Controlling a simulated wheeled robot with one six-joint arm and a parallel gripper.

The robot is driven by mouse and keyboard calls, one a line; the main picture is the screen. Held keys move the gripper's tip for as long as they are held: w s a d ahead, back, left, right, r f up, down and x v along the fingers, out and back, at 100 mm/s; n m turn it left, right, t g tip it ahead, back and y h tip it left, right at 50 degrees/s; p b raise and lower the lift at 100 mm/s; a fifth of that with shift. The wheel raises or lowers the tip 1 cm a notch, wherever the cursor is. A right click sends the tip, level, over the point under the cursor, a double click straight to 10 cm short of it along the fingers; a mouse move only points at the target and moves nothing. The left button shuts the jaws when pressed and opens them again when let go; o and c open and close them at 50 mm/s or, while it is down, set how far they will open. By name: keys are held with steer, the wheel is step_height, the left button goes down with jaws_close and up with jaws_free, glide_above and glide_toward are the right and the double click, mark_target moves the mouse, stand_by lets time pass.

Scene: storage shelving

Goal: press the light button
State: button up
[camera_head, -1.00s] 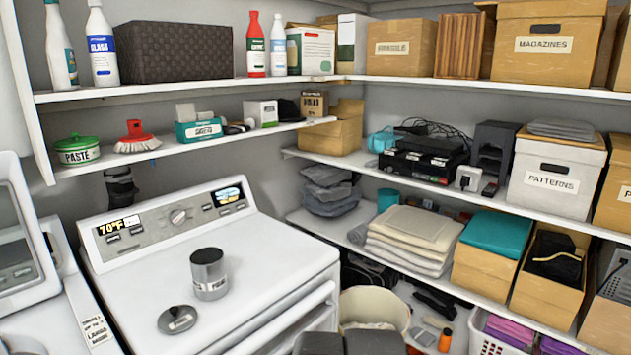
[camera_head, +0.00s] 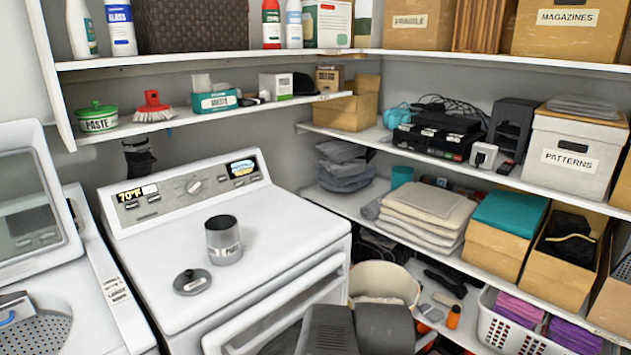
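The white appliance in the middle has a raised grey control panel (camera_head: 188,192) at its back edge. The panel carries a lit 70°F display (camera_head: 137,195) at left, a round knob (camera_head: 193,187), small dark buttons and a second lit display (camera_head: 242,168) at right. The button labels are too small to read, so I cannot tell which is the light button. Two dark grey blocks side by side at the bottom centre appear to be part of my arm. My gripper's fingertips do not show, and nothing of mine touches the panel.
A metal canister (camera_head: 223,240) and its dark lid (camera_head: 192,282) sit on the appliance top. A shelf with a paste tin (camera_head: 98,117) and red brush (camera_head: 153,105) hangs above the panel. An open-lidded washer (camera_head: 85,265) stands left. A cream bin (camera_head: 385,283) and white basket (camera_head: 510,325) are right.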

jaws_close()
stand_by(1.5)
